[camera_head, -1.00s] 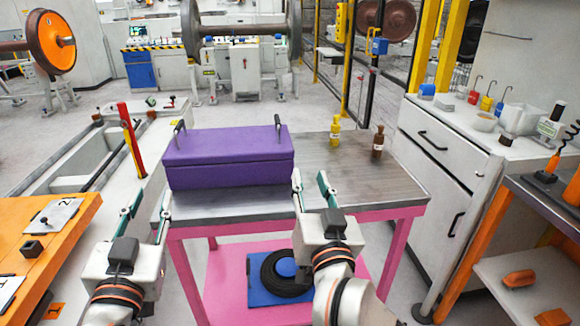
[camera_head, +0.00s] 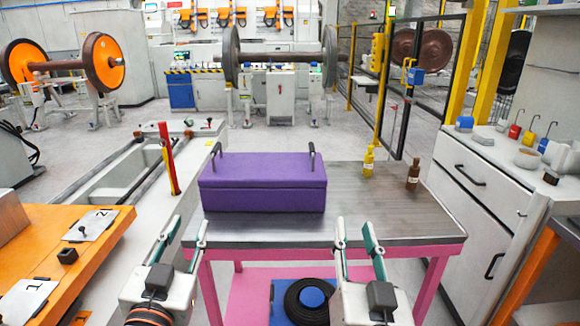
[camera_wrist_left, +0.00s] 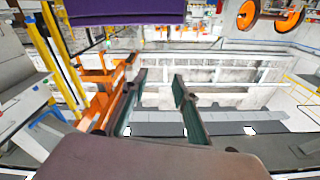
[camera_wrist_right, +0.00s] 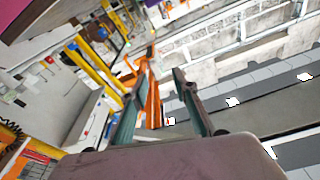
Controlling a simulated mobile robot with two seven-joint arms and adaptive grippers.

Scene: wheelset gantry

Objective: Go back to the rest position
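My left gripper (camera_head: 180,244) is open and empty in the head view, in front of the left end of the metal-topped pink table (camera_head: 400,225). Its two fingers stand apart with nothing between them in the left wrist view (camera_wrist_left: 160,82). My right gripper (camera_head: 354,232) is open and empty in front of the same table, right of its middle. Its fingers are also apart in the right wrist view (camera_wrist_right: 163,80). A closed purple box (camera_head: 262,185) with two dark upright handles sits on the table, clear of both grippers.
A yellow bottle (camera_head: 368,161) and a brown bottle (camera_head: 413,174) stand on the table's right part. An orange table (camera_head: 100,255) is at left, a white cabinet (camera_head: 470,190) at right. A red-yellow post (camera_head: 168,160) stands left.

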